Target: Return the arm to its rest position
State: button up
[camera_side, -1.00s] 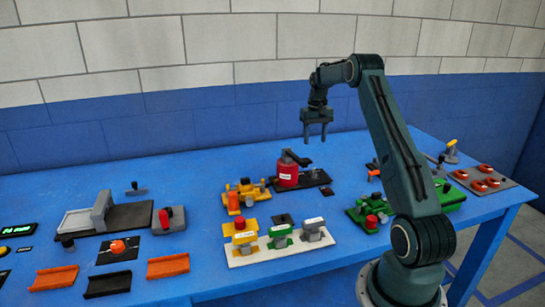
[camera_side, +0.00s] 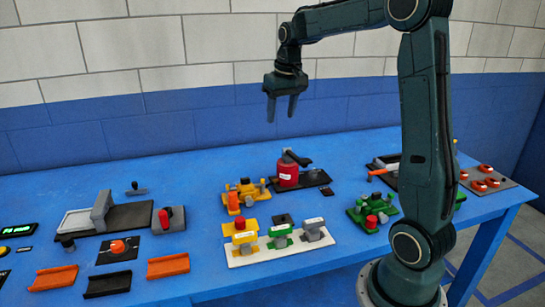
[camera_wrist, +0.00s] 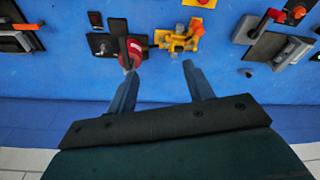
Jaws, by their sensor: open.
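My gripper (camera_side: 282,107) is open and empty, raised high above the blue table, in front of the wall in the side view. Its two fingers point down with a clear gap between them. In the wrist view my gripper (camera_wrist: 157,82) shows both fingers apart with nothing between them. My upper arm stands nearly upright and my forearm reaches left from the top. Below the gripper, apart from it, a red cylinder (camera_side: 287,172) with a dark lever stands on a black base.
The blue table (camera_side: 180,178) bears a yellow fixture (camera_side: 246,193), a white strip with several stations (camera_side: 275,253), a green fixture (camera_side: 371,212), a plate with red rings (camera_side: 487,178) and coloured trays (camera_side: 168,265). The air around the gripper is clear; the brick wall stands behind.

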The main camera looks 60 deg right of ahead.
jog(key=s+a+r+n+t, duration=0.1)
jog(key=s+a, duration=0.1)
jog(key=a, duration=0.3)
jog(key=s+a+r+n, duration=0.1)
jog(key=s+a+r, duration=0.1)
jog(key=s+a, duration=0.15)
jog(key=s+a+f+n+t+y, duration=0.1)
jog(key=s+a+f+n+t, duration=0.1)
jog(key=s+a, duration=1.2)
notch_tip(320, 180, down, 2)
jog(key=shift+s+f+n+t, duration=0.1)
jog(key=shift+s+n+t, duration=0.2)
jog(key=shift+s+n, duration=0.35)
jog(key=shift+w, duration=0.1)
